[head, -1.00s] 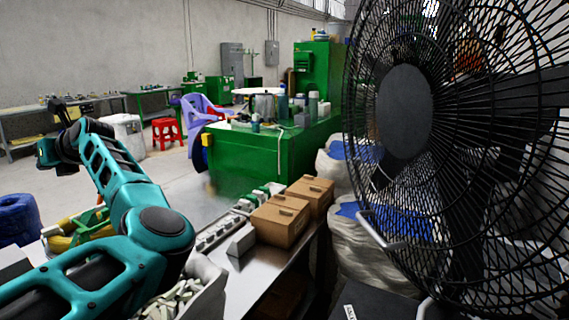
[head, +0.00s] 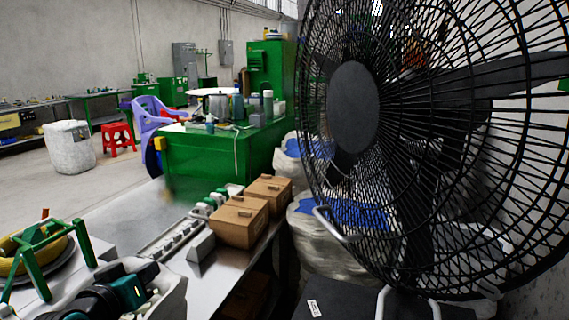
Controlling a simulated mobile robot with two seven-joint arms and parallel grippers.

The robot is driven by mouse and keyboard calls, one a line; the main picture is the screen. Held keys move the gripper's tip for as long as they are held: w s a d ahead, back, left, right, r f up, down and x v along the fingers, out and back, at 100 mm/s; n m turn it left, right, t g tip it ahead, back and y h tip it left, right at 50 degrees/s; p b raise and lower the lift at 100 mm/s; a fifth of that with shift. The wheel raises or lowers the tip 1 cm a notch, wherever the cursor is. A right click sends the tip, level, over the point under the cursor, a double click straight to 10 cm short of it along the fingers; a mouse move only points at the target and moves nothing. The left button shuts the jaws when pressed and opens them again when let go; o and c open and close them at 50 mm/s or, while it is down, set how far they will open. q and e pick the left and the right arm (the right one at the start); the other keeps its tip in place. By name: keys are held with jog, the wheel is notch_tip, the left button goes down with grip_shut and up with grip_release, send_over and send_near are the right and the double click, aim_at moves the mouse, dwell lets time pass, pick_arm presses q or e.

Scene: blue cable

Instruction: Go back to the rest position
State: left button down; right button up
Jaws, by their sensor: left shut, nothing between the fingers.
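My left gripper (head: 147,274) is low at the bottom left of the head view, in front of a pale bin (head: 172,291) with light pieces in it. Its black and teal parts are small and partly cut off by the bottom edge. It is shut, and nothing shows held in it. My right arm and gripper are out of the picture. No blue cable shows.
A large black fan (head: 352,107) fills the right side. A metal table (head: 117,213) carries two cardboard boxes (head: 240,221) and a green frame (head: 88,243) by a yellow coil. Behind stand a green cabinet (head: 200,160), white sacks and a red stool (head: 118,138).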

pick_arm(q)
jog(key=s+d+f+m+g, duration=0.25)
jog(key=s+f+g, duration=0.2)
jog(key=s, duration=0.45)
jog(key=s+d+f+m+g, duration=0.1)
jog(key=s+d+f+g, duration=0.3)
jog(key=s, duration=0.5)
jog(key=s+d+f+m+g, duration=0.25)
jog(key=s+f, duration=0.35)
jog(key=s, duration=0.3)
jog(key=w+d+f+t+h, duration=0.1)
jog(key=w+d+f+t, duration=0.2)
jog(key=w+f+t, duration=0.4)
jog(key=shift+w+f+b, duration=0.3)
jog(key=shift+w+f, duration=0.15)
jog(key=shift+f, duration=1.1)
jog(key=shift+d, duration=0.1)
